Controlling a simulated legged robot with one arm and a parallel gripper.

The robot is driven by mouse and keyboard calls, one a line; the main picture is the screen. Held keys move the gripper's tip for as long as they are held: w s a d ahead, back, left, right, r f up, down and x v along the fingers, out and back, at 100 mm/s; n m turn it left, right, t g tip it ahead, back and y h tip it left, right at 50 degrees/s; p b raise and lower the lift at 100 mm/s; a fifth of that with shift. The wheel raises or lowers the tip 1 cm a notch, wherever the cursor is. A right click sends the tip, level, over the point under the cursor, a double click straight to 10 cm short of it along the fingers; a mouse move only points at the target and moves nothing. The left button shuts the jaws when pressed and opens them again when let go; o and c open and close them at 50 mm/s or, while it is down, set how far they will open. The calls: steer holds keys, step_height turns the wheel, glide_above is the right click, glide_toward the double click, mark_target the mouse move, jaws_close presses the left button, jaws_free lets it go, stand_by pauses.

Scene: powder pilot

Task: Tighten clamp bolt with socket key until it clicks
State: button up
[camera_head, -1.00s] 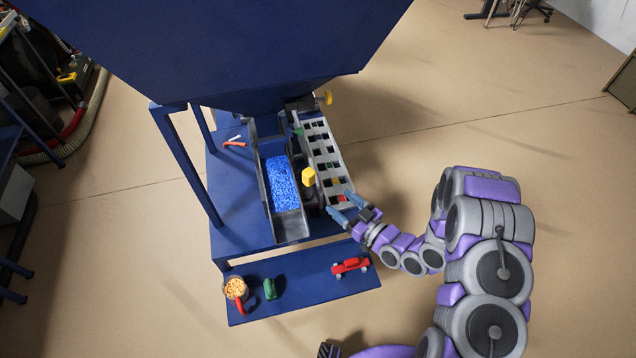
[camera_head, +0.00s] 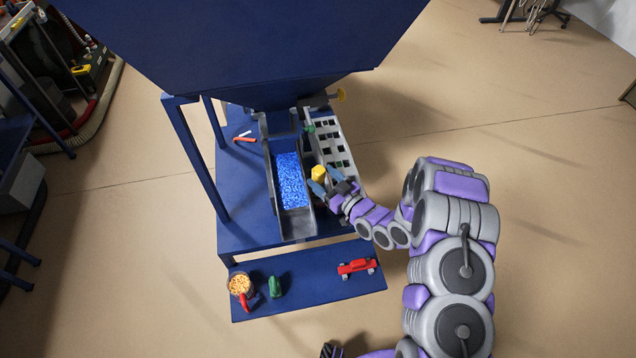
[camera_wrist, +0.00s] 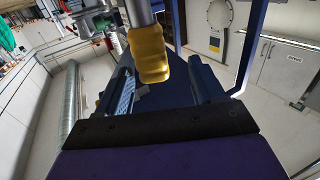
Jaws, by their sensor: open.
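A yellow handle (camera_head: 318,173) stands up between the blue-filled trough and the slotted rack. In the wrist view the yellow handle (camera_wrist: 150,55) hangs on a grey shaft between my two fingers. My gripper (camera_head: 323,178) is open, its blue fingers at the handle; in the wrist view the gripper (camera_wrist: 163,72) shows gaps on both sides of the handle. I cannot tell which part is the socket key or clamp bolt. The handle's lower end is hidden.
The trough (camera_head: 298,226) holds blue granules; the slotted rack (camera_head: 335,150) runs beside it. The front shelf (camera_head: 318,287) carries a red toy car (camera_head: 356,267), a green object (camera_head: 274,287) and a cup of orange pieces (camera_head: 239,284). A large blue hopper (camera_head: 240,40) hangs above.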

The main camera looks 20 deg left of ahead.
mark_target(314, 168)
steer(key=shift+w+f+b+x, duration=0.15)
steer(key=shift+b+x, duration=0.2)
steer(key=shift+x, duration=1.05)
steer(key=shift+w+f+b+x, duration=0.1)
steer(key=shift+w+b+x, duration=0.15)
steer(key=shift+x, duration=1.15)
steer(key=shift+d, duration=0.25)
steer(key=shift+c, duration=0.2)
steer(key=shift+s, duration=0.1)
jaws_close()
